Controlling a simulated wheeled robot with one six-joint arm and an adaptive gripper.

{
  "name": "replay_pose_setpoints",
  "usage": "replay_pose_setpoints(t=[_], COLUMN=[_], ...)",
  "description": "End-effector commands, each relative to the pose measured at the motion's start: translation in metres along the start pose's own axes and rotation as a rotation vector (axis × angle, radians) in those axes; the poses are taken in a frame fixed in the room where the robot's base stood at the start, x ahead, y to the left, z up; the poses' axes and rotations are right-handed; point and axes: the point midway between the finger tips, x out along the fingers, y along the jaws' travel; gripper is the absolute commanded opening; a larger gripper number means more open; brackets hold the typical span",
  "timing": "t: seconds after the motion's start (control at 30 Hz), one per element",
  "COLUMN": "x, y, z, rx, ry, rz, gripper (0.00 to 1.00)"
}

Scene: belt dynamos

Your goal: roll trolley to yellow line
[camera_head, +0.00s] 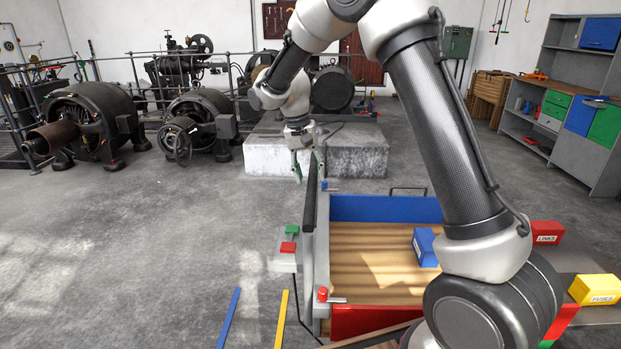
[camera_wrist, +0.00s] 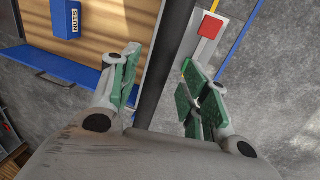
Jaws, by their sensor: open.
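The trolley (camera_head: 370,255) has a wooden floor, a blue end wall and a red near wall. My gripper (camera_head: 308,168) is at the far end of this bar. In the wrist view my gripper (camera_wrist: 165,85) is open, with one green-padded finger on each side of the dark bar (camera_wrist: 168,60); I cannot tell whether either touches it. The yellow line (camera_head: 281,320) lies on the floor left of the trolley, right of a blue line (camera_head: 229,318).
A blue box (camera_head: 425,247) marked NUTS in the wrist view (camera_wrist: 66,18) sits in the trolley. A red LINKS box (camera_head: 546,232) and a yellow FUSES box (camera_head: 594,289) are at right. Dynamos (camera_head: 95,115) and a concrete block (camera_head: 355,150) stand behind. Floor at left is clear.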

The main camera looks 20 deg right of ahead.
Motion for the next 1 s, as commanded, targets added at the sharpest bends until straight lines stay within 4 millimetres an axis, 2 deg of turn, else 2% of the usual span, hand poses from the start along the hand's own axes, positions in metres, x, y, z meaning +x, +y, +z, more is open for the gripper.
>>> replay_pose_setpoints(t=[0.1,0.2,0.47,0.7,1.0], x=[0.014,0.019,0.021,0.020,0.020], y=[0.000,0.000,0.000,0.000,-0.003], z=[0.000,0.000,0.000,0.000,0.000], rx=[0.000,0.000,0.000,-0.001,-0.001], ry=[0.000,0.000,0.000,0.000,0.000], rz=[0.001,0.000,0.000,0.000,-0.001], gripper=[0.46,0.46,0.46,0.02,0.00])
